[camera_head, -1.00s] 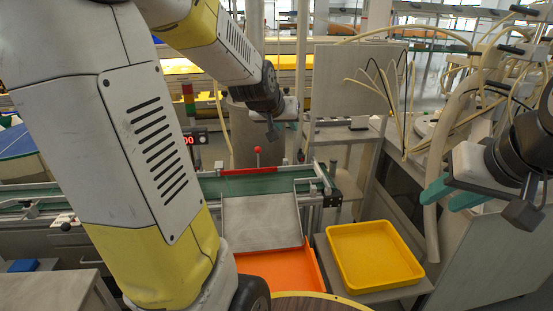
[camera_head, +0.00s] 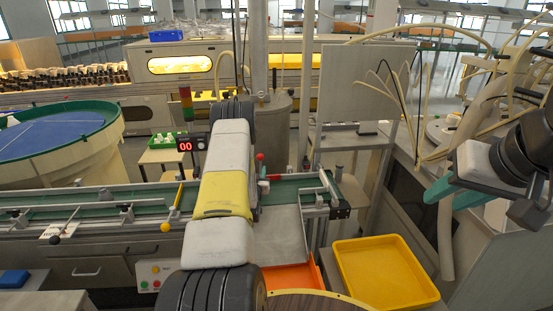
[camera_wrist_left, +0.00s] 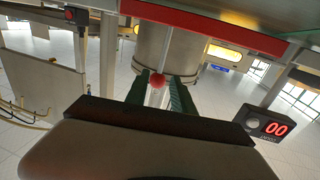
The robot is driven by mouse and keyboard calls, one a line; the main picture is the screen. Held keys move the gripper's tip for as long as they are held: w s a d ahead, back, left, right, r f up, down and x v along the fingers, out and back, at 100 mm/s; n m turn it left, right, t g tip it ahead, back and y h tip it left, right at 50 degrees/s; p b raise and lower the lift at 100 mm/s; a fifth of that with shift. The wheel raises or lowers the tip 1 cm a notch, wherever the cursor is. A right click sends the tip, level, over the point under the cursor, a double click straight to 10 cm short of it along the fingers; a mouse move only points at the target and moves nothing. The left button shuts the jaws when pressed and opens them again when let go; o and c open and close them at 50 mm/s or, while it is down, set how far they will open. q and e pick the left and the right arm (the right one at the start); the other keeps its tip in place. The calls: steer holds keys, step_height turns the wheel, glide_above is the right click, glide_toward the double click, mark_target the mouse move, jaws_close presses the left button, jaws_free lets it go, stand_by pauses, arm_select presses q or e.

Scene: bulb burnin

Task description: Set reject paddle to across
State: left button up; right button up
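The reject paddle appears to be the red bar with a red ball knob (camera_head: 260,157) at the conveyor's far side. In the head view the bar is mostly hidden behind my left arm. In the left wrist view the red bar (camera_wrist_left: 205,25) runs along the top, and the red knob (camera_wrist_left: 157,80) shows between the green fingers of my left gripper (camera_wrist_left: 160,92). The fingers are apart; I cannot tell whether they touch the knob. My right gripper (camera_head: 454,194) is open and empty at the right edge.
The green conveyor belt (camera_head: 100,211) runs left to right. A yellow bar (camera_head: 178,195) crosses it further left. A yellow tray (camera_head: 385,275) and an orange chute (camera_head: 292,278) are in front. A red "00" display (camera_head: 192,144) stands behind. A signal tower (camera_head: 186,103) rises beside it.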

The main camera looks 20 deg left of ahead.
arm_select(q)
steer(key=x, duration=0.7)
steer(key=shift+w+a+f, duration=0.1)
steer(key=shift+w+a, duration=0.05)
steer(key=shift+w, duration=0.1)
jaws_close()
stand_by(1.2)
